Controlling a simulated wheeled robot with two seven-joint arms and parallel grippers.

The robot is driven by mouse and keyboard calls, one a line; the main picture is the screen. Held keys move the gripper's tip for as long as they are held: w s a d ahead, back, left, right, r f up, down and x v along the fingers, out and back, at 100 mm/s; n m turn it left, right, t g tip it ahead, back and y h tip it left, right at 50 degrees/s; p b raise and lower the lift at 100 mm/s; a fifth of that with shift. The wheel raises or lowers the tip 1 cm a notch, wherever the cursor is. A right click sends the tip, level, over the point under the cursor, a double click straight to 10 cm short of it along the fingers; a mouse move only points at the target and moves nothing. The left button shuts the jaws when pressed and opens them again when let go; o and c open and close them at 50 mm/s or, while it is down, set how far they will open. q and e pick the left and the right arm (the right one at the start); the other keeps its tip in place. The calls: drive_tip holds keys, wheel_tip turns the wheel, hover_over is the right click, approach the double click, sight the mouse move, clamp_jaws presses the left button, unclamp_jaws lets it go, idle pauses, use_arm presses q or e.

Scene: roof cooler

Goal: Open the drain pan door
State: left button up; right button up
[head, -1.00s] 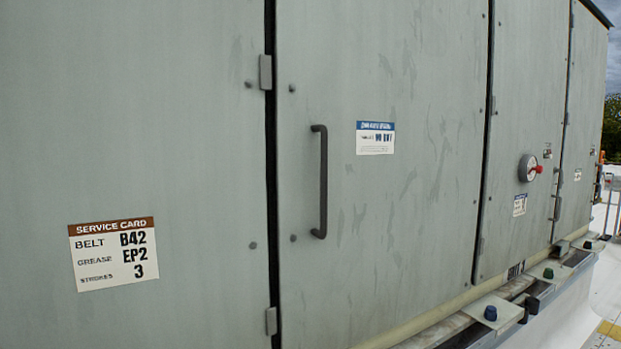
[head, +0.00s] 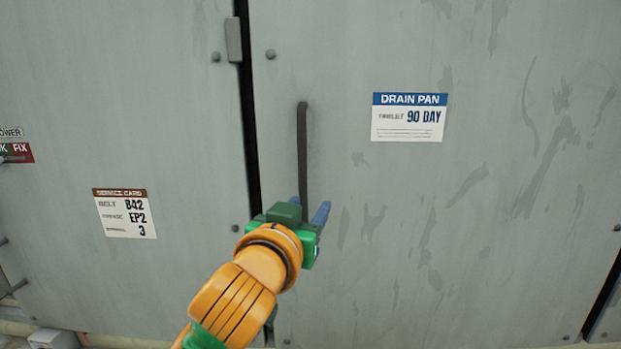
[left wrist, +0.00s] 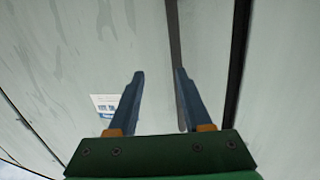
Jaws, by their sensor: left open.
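The drain pan door (head: 400,230) is a grey panel, shut in the cabinet face, with a blue-and-white "DRAIN PAN" label (head: 409,117). Its dark upright bar handle (head: 303,150) stands near the door's left edge. My left gripper (head: 309,208) is open at the handle's lower part, which the gripper partly hides. In the left wrist view my left gripper's two blue fingers (left wrist: 159,73) are apart. There the handle (left wrist: 173,30) runs close beside and partly behind the right finger; I cannot tell whether they touch. My right gripper is not in view.
A dark seam (head: 246,110) with a hinge (head: 233,40) runs left of the handle. The neighbouring panel carries a service card (head: 124,213). Another dark seam (head: 604,285) shows at the lower right.

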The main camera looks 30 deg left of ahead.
sight(301, 178)
use_arm(q)
drive_tip(key=shift+n+t+y, duration=0.3)
drive_tip(key=shift+n+y, duration=0.1)
drive_tip(key=shift+n, duration=0.1)
drive_tip(key=a+r+p, duration=0.2)
drive_tip(key=r, duration=0.1)
drive_tip(key=shift+w+a+r, duration=0.1)
drive_tip(key=shift+a+r, duration=0.15)
drive_tip(key=shift+a, duration=0.05)
drive_tip(key=x, duration=0.1)
drive_tip(key=p+x, duration=0.1)
drive_tip(key=x, duration=0.1)
drive_tip(key=p+x, duration=0.1)
drive_tip(key=x, duration=0.1)
drive_tip(key=shift+f, duration=0.3)
drive_tip(key=shift+w+f, duration=0.1)
drive_tip(key=shift+w, duration=0.15)
drive_tip(key=shift+s, duration=0.2)
drive_tip(key=c, duration=0.7)
clamp_jaws()
